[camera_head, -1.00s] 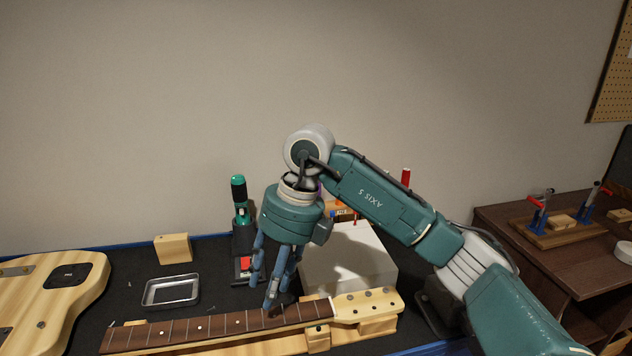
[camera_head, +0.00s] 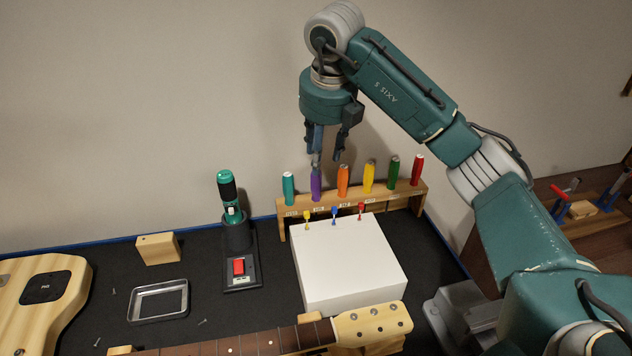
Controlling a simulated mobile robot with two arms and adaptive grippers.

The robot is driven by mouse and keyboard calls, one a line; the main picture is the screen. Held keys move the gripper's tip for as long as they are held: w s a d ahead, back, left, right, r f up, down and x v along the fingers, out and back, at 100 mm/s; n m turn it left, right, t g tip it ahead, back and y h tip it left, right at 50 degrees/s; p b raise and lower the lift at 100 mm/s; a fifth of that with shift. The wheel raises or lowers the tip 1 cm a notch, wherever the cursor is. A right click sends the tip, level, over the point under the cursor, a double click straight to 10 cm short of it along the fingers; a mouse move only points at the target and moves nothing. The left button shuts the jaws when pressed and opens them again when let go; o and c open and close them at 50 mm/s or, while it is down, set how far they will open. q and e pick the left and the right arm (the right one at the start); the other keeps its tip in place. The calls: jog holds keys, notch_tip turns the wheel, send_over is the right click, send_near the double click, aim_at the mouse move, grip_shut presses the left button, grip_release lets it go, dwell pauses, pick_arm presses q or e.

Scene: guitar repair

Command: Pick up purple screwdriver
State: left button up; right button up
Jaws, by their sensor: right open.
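The purple screwdriver (camera_head: 316,186) stands upright in the wooden rack (camera_head: 406,201) at the back, between the teal screwdriver (camera_head: 289,188) and the orange screwdriver (camera_head: 343,181). Its shaft is hidden by the rack front. My right gripper (camera_head: 326,168) is open and points down right above the purple screwdriver. One fingertip overlaps the top of its handle in the picture; I cannot tell whether they touch. The left gripper is not in view.
Yellow, green and red screwdrivers (camera_head: 417,169) fill the rack's right part. A white box (camera_head: 350,265) with small coloured drivers stands in front. An electric screwdriver (camera_head: 231,200) is in its dock to the left. A guitar neck (camera_head: 250,343) lies at the front.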

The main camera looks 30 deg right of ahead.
aim_at(316, 199)
jog(key=p+x, duration=0.1)
jog(key=x, duration=0.1)
jog(key=p+x, duration=0.1)
jog(key=x, duration=0.1)
jog(key=w+p+x, duration=0.1)
jog(key=x, duration=0.2)
jog(key=shift+a, duration=0.15)
jog(key=shift+w+f, duration=0.15)
jog(key=shift+f, duration=0.25)
grip_shut()
